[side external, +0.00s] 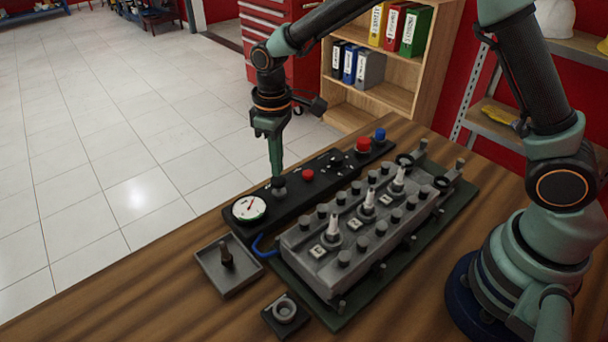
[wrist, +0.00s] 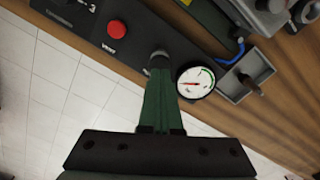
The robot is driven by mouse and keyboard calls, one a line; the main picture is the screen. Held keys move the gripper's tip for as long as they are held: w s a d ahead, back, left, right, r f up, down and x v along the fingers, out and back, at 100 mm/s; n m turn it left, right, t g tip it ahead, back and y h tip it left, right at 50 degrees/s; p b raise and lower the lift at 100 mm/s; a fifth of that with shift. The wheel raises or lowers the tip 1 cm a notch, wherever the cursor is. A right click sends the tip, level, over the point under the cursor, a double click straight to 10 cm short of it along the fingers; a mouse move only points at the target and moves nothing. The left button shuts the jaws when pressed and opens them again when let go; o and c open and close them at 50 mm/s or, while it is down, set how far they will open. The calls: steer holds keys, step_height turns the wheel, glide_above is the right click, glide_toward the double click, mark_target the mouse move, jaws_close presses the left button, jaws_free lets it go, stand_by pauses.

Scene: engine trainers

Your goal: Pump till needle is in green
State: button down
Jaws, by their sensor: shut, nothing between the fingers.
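The round white gauge (side external: 249,208) sits at the near end of a long black panel (side external: 322,177), with a red needle. In the wrist view the gauge (wrist: 195,82) has a green arc at its upper right; its red needle lies roughly across the dial, and I cannot tell which end is the tip. A dark round knob (wrist: 159,58) stands on the panel beside the gauge. My gripper (side external: 277,178) points down over this knob, its green fingers shut and empty. The fingertips (wrist: 160,72) are at or just above the knob; contact is unclear.
A red button (side external: 308,174) is further along the panel, with a red and a blue knob (side external: 380,134) at its far end. The grey engine block (side external: 350,240) stands alongside. A tray (side external: 229,268) with an upright dark part lies in front.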

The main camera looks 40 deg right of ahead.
mark_target(278, 179)
steer(key=shift+f, duration=0.1)
steer(key=shift+f, duration=1.5)
steer(key=shift+r, duration=1.6)
steer(key=shift+f, duration=0.15)
steer(key=shift+f, duration=1.45)
steer(key=shift+r, duration=1.6)
